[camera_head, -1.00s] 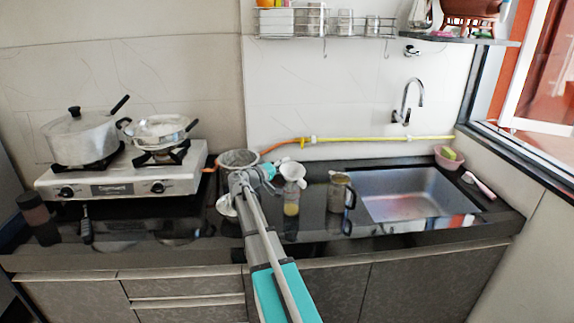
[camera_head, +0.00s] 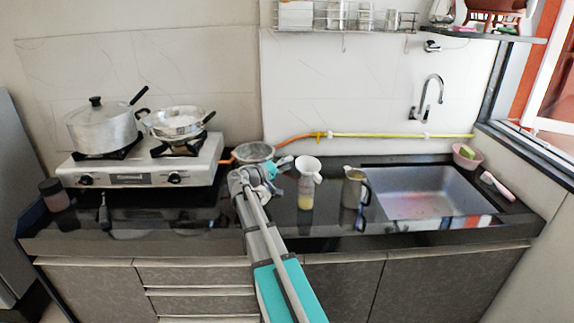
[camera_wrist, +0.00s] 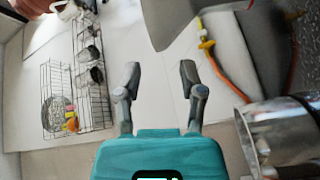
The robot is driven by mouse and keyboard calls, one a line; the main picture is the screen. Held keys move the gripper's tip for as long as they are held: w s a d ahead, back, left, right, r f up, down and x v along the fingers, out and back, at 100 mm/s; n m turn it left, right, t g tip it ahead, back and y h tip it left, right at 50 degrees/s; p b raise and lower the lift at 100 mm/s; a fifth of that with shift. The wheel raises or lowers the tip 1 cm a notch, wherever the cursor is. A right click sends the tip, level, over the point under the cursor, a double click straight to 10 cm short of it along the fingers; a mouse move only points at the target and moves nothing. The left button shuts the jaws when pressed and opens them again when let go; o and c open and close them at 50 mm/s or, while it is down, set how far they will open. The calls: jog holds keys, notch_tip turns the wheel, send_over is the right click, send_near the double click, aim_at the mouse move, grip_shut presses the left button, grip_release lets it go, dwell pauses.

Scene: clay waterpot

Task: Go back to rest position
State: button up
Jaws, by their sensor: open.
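My gripper (camera_head: 280,166) is at the end of my outstretched arm, over the counter between a mesh strainer bowl and a white cup-like item. In the wrist view its two fingers (camera_wrist: 160,76) stand wide apart with nothing between them, in front of the pale wall. The clay waterpot (camera_head: 495,4) sits on the dark shelf at the upper right and is cut off by the top edge.
A stove (camera_head: 145,182) with a lidded pot (camera_head: 103,132) and a pan (camera_head: 178,124) is at left. The strainer bowl (camera_head: 254,152), white item (camera_head: 308,170), steel mug (camera_head: 352,188) and sink (camera_head: 420,192) lie along the counter. A wire rack (camera_wrist: 92,82) hangs above.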

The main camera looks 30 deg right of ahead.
dwell(0.6)
jog(key=s+a+f+n+y+p, duration=0.1)
jog(key=s+a+y, duration=0.5)
jog(key=a, duration=0.6)
jog(key=s+a+f+n+y+p, duration=0.1)
jog(key=s+a+f+y+p, duration=0.3)
jog(key=a, duration=0.8)
jog(key=s+a+f+n+y+p, duration=0.2)
jog(key=s+a+f+y+p, duration=0.1)
jog(key=s+a+y+p, duration=0.3)
jog(key=s+a+y, duration=0.2)
jog(key=s+a, duration=0.2)
jog(key=a, duration=0.2)
jog(key=shift+g, duration=0.3)
jog(key=shift+o, duration=0.2)
jog(key=shift+o, duration=0.6)
jog(key=shift+d, duration=0.1)
